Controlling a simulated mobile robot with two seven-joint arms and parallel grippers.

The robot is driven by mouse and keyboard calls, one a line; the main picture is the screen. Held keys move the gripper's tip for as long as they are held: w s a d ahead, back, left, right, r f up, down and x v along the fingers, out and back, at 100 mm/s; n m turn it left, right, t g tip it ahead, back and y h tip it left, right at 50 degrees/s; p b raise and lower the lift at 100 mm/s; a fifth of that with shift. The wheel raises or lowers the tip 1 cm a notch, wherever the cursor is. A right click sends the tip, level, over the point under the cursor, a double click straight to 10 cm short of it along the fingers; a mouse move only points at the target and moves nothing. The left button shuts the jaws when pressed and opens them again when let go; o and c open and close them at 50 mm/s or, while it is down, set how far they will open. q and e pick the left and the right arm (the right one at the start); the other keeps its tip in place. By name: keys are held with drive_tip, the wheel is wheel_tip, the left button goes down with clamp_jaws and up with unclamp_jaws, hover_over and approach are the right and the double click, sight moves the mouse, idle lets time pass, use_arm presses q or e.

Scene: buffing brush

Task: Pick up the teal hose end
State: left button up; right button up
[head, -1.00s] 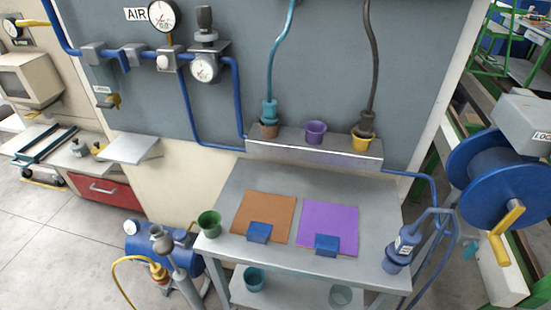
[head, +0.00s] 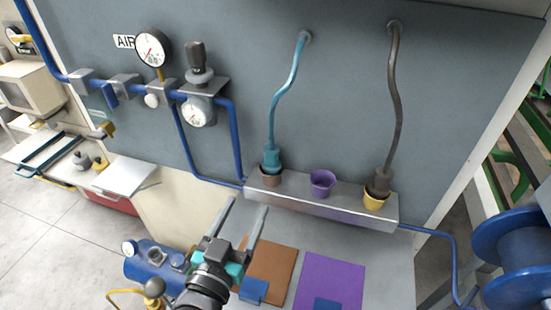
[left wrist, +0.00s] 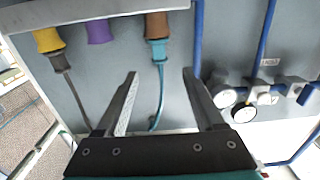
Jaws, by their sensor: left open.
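The teal hose end (head: 271,159) sits upright in the brown cup (head: 270,178) at the left of the wall shelf. Its teal hose (head: 281,98) runs up to the grey panel. My left gripper (head: 249,204) is open and empty, in front of and below the brown cup in the head view. In the left wrist view, the teal hose end (left wrist: 157,52) and brown cup (left wrist: 157,25) appear inverted, ahead of the gap between the open fingers (left wrist: 160,74), not touching them. My right gripper is not in view.
The shelf (head: 330,207) also holds a purple cup (head: 322,184) and a yellow cup (head: 376,198) with a dark hose end (head: 379,182). Blue pipes and gauges (head: 153,50) are left of the teal hose. Brown and purple mats (head: 330,281) lie on the table below.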

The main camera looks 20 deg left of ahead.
sight(270, 163)
use_arm(q)
drive_tip(key=w, duration=0.8)
drive_tip(key=shift+w+d, duration=0.15)
drive_tip(key=shift+w, duration=0.1)
drive_tip(key=shift+w+d+p, duration=0.15)
drive_tip(key=shift+w+p, duration=0.05)
drive_tip(key=shift+w, duration=1.2)
drive_tip(key=shift+w+d+p, duration=0.1)
drive_tip(key=shift+w+p, duration=0.05)
drive_tip(key=shift+w, duration=1.25)
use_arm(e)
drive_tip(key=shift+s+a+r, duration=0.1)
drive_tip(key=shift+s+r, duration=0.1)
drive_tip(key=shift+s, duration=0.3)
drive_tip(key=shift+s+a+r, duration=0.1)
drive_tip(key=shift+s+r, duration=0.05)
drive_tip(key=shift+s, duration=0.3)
use_arm(q)
clamp_jaws()
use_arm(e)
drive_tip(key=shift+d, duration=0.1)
